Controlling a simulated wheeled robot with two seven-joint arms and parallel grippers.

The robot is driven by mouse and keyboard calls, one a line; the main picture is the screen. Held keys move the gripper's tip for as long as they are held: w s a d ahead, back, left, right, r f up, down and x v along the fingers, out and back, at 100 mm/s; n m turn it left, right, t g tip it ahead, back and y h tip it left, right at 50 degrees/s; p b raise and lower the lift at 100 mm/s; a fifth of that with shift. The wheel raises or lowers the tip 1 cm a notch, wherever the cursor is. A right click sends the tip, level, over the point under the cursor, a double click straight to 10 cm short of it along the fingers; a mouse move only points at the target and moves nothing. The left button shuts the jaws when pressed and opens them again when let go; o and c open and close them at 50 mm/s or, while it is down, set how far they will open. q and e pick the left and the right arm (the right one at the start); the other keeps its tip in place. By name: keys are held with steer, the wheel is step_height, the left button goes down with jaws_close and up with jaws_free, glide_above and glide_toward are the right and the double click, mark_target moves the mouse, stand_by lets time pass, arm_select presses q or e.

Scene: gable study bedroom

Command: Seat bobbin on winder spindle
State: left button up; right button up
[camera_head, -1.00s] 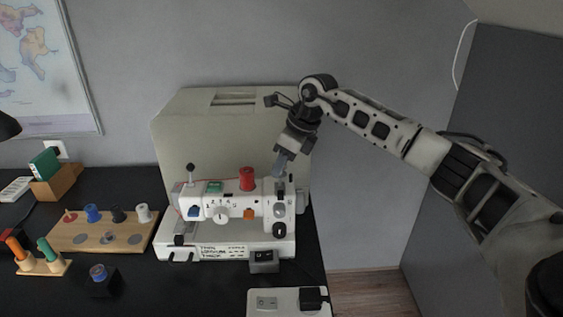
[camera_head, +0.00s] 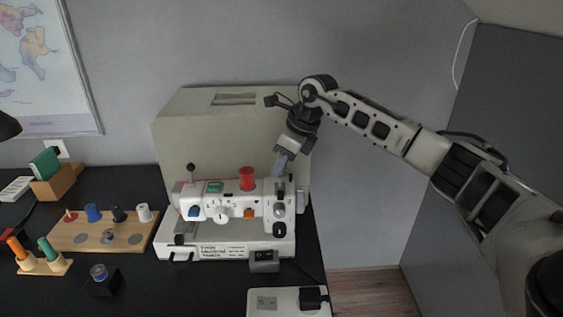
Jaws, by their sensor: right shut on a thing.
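The white sewing machine (camera_head: 237,205) stands on the black desk with a red thread spool (camera_head: 247,179) on its top. My right gripper (camera_head: 281,168) points down over the machine's right end. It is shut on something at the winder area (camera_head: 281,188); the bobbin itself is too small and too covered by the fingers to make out. I cannot tell whether the bobbin sits around the spindle or just above it. My left gripper is not in view.
A beige machine cover (camera_head: 225,135) stands close behind the machine. A wooden board (camera_head: 85,240) with several spools lies left. A small black box (camera_head: 102,284) with a round item stands in front. A white switch box (camera_head: 265,303) lies at the front edge.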

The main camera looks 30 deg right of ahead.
mark_target(285, 167)
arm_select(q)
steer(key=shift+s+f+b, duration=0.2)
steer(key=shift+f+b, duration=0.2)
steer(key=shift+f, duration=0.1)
arm_select(e)
steer(key=shift+f, duration=0.65)
arm_select(q)
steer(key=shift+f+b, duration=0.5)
steer(key=shift+b, duration=0.1)
arm_select(e)
steer(key=shift+f, duration=1.05)
steer(key=o, duration=1)
steer(key=shift+r, duration=0.2)
arm_select(q)
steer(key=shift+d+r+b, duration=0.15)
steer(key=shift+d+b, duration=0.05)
steer(key=shift+b, duration=0.35)
arm_select(e)
steer(key=v, duration=1.5)
steer(key=shift+s+r, duration=0.1)
steer(key=shift+r, duration=0.25)
